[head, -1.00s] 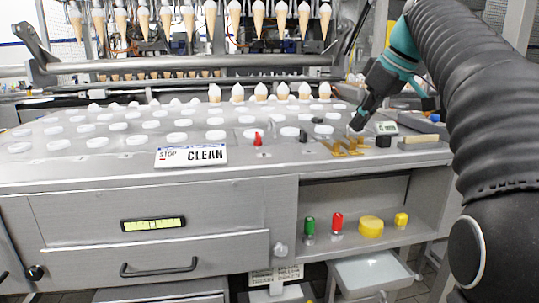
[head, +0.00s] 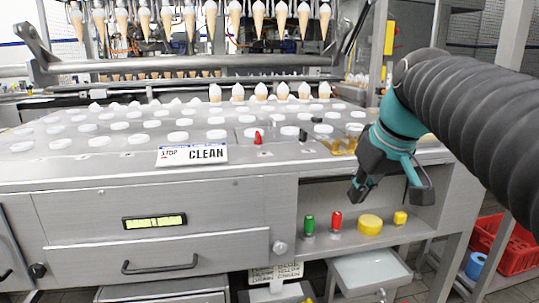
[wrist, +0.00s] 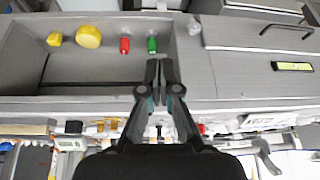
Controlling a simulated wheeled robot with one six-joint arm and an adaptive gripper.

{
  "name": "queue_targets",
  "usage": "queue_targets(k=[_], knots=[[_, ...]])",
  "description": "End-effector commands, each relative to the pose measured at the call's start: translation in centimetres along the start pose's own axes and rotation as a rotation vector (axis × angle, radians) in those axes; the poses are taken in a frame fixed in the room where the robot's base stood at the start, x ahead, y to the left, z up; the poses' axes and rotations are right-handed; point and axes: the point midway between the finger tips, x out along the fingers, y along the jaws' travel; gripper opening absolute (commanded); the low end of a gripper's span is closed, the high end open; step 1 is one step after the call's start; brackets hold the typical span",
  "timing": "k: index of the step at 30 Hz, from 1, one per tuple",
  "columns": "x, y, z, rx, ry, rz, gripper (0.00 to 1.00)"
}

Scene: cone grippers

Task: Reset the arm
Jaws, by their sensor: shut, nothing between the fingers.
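My gripper (head: 358,192) is shut and empty. In the head view it hangs in front of the machine's right side, at the height of the open shelf, with its fingers pointing down and left. In the wrist view my gripper (wrist: 161,68) shows with both fingertips together. The black ribbed arm comes in from the right of the head view. The gripper and arm hide part of the counter's right end and of the shelf's back.
The open shelf (head: 345,238) holds a green knob (head: 309,224), a red knob (head: 336,220), a yellow round button (head: 369,225) and a small yellow knob (head: 400,218). The machine's counter (head: 250,165) carries a STOP/CLEAN sign (head: 192,155). A red crate (head: 505,243) stands at lower right.

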Motion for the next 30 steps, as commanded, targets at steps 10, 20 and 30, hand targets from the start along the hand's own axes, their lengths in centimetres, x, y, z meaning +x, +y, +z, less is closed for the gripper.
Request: queue_targets(k=[10, 20, 30], knots=[[6.5, -3.2, 13.3, 0.181, 0.016, 0.110, 0.00], [11.2, -4.3, 21.0, 0.262, 0.043, 0.160, 0.00], [11.5, -4.3, 21.4, 0.267, 0.044, 0.162, 0.00]])
